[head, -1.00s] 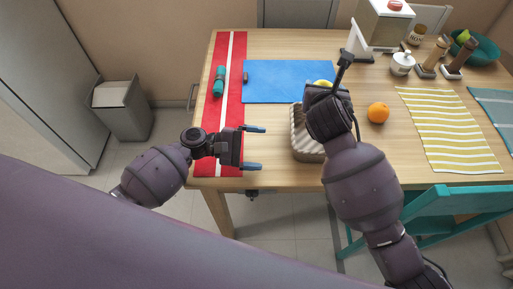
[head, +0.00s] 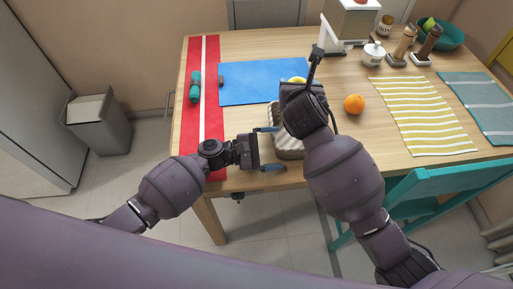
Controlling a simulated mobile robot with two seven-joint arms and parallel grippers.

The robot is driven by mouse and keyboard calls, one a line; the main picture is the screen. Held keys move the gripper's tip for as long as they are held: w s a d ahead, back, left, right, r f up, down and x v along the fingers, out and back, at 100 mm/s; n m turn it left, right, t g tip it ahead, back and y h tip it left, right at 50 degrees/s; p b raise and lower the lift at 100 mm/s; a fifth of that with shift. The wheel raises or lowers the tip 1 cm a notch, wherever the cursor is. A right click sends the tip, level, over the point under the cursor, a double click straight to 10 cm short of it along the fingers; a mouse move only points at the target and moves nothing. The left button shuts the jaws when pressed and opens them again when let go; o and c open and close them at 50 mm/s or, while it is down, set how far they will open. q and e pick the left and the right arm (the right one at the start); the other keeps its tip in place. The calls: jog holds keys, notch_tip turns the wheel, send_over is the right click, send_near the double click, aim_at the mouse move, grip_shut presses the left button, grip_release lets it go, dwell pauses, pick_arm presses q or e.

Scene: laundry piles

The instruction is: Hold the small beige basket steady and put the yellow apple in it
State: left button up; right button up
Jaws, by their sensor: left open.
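The small beige basket (head: 289,146) stands near the table's front edge, its right and far parts hidden behind my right wrist. The yellow apple (head: 297,79) shows only as a small yellow patch just beyond my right gripper; the rest is hidden. My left gripper (head: 273,149) is open at the basket's left side, with its fingertips overlapping the basket's edge in the picture. I cannot tell whether they touch it. My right gripper (head: 302,92) is above the far part of the basket, close to the apple. Its fingers are hidden by its own wrist.
An orange (head: 354,104) lies right of my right wrist. A blue mat (head: 255,82), a red runner (head: 190,130) with a teal roll (head: 195,86), and a yellow striped cloth (head: 420,115) cover the table (head: 345,145). A teal chair (head: 440,185) stands at the front right.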

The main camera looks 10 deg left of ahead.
pick_arm(q)
jog(key=shift+x, duration=1.35)
jog(key=shift+s+a+f, duration=0.1)
jog(key=shift+f, duration=0.05)
jog(key=c, duration=1.2)
